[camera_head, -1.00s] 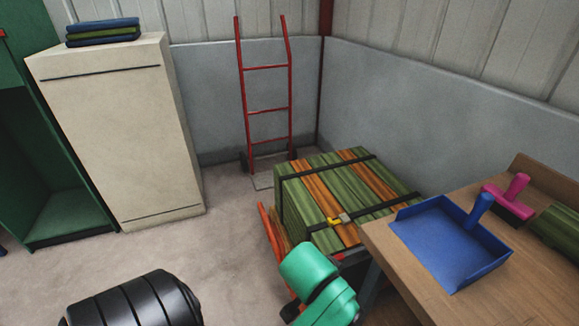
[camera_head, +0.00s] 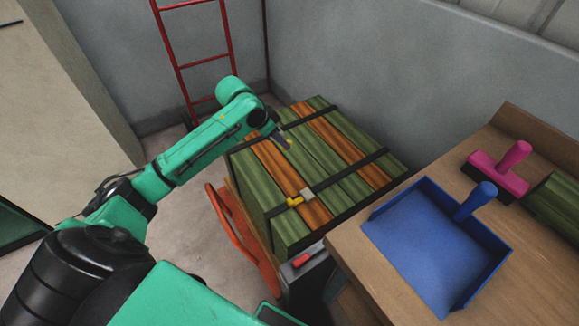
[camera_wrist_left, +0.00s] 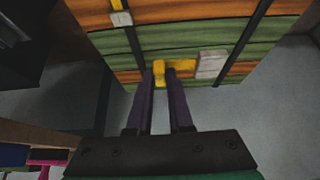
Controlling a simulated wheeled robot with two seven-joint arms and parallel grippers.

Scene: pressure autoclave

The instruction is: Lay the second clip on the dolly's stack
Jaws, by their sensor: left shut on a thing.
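The stack (camera_head: 330,160) of green and orange slats sits on the dolly (camera_head: 232,225), with two black straps around it. One clip (camera_head: 295,200), yellow with a grey block, sits on the nearer strap; it also shows at the top of the left wrist view (camera_wrist_left: 121,18). My left gripper (camera_head: 286,142) is over the stack's far left part, near the farther strap. In the left wrist view its fingers (camera_wrist_left: 160,76) are shut on the yellow part of the second clip (camera_wrist_left: 183,65), with a grey block beside it. Whether this clip touches the slats I cannot tell. My right gripper is out of view.
A wooden table (camera_head: 400,291) at the right bears a blue dustpan (camera_head: 430,235) and a pink-handled tool (camera_head: 497,173), close to the stack. A red hand truck (camera_head: 195,62) leans at the back wall. A pale cabinet (camera_head: 70,80) stands at the left.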

